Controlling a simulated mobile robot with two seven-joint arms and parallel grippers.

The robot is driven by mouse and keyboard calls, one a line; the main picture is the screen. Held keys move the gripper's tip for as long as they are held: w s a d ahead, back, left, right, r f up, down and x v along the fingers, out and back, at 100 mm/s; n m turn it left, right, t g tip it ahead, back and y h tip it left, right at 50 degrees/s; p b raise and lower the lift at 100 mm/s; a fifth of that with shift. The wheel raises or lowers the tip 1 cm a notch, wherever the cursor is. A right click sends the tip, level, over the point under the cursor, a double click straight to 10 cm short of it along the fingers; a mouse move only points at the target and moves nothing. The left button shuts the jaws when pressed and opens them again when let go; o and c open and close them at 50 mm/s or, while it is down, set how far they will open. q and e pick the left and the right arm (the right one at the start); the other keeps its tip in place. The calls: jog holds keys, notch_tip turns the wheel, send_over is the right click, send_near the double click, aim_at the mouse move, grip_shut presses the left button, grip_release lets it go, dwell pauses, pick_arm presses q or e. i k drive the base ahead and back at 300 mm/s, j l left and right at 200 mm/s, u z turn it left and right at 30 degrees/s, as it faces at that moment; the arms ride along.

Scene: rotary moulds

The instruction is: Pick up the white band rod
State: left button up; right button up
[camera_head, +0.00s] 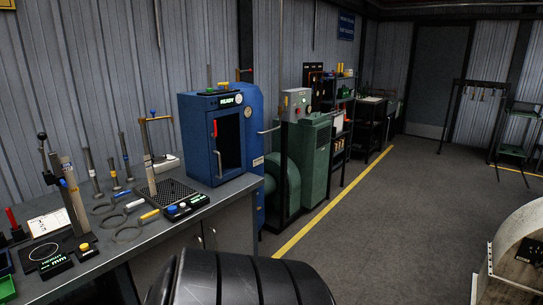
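Several slim grey rods stand upright on the bench at the left. One rod (126,160) has a blue band, and a shorter one (113,174) has a yellow mark. Three ring tools lie in front, with blue, white (135,205) and yellow handle ends. Neither of my grippers is in view.
The grey bench (185,225) also holds a lever press (66,190), a control box (186,206) and a blue cabinet (215,137) marked READY. A green machine (313,155) stands beyond. A curved pale mould (520,250) is at lower right. The floor (400,215) between is clear.

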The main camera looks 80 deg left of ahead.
aim_at(98, 195)
jog(key=u, duration=1.75)
